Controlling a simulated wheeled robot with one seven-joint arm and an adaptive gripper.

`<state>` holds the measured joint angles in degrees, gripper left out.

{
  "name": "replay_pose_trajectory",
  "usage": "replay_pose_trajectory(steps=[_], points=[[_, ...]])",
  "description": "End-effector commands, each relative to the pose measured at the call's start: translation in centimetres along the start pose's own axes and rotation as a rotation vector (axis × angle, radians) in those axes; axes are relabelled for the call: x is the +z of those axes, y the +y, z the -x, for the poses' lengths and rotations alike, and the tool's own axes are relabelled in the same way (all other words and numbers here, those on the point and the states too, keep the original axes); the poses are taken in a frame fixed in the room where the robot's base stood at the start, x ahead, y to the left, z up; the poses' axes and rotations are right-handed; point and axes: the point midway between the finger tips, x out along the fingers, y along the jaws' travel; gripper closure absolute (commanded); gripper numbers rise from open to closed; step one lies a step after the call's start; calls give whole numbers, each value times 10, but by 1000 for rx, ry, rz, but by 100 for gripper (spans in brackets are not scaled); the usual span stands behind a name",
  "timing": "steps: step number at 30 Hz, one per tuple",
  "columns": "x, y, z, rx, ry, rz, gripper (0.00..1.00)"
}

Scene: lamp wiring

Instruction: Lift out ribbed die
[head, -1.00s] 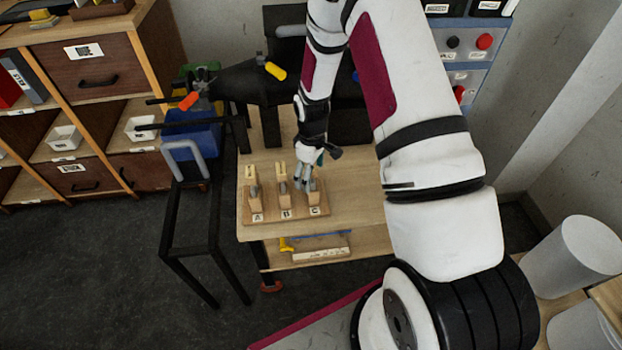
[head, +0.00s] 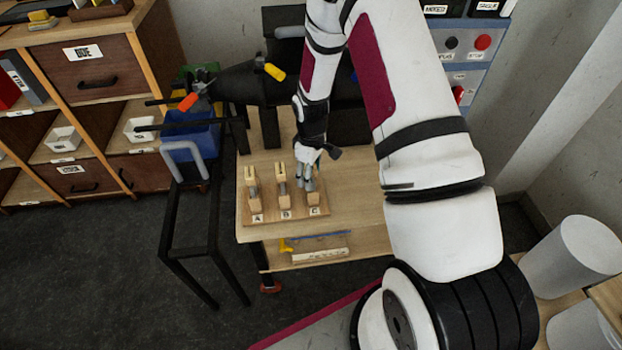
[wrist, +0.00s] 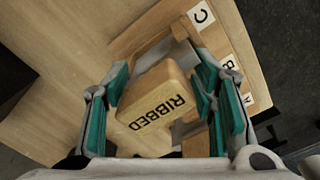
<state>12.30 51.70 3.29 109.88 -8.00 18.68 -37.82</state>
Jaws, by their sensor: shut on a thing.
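The ribbed die shows in the wrist view as a pale wooden block (wrist: 155,97) lettered RIBBED on its top. My gripper (wrist: 160,95) has teal pads on both sides of this block and is shut on it. In the head view my gripper (head: 307,180) points down at the C place of the wooden rack (head: 286,216), and its fingers partly hide the die there. Two similar pale blocks stand at place A (head: 252,187) and place B (head: 282,187). I cannot tell whether the die is clear of the rack.
The rack stands on a light wood table (head: 350,215) with bare top to its right. A lower shelf (head: 318,252) holds a few items. A black stand with a blue bin (head: 190,138) is on the left. Drawers and cubbies (head: 95,75) stand farther left.

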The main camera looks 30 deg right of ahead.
Motion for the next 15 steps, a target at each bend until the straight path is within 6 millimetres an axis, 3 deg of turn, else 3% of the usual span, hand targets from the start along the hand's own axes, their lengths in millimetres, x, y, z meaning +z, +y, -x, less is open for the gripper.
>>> replay_pose_trajectory(steps=[15], points=[[0, 3, 11, 5, 2, -1, 83]])
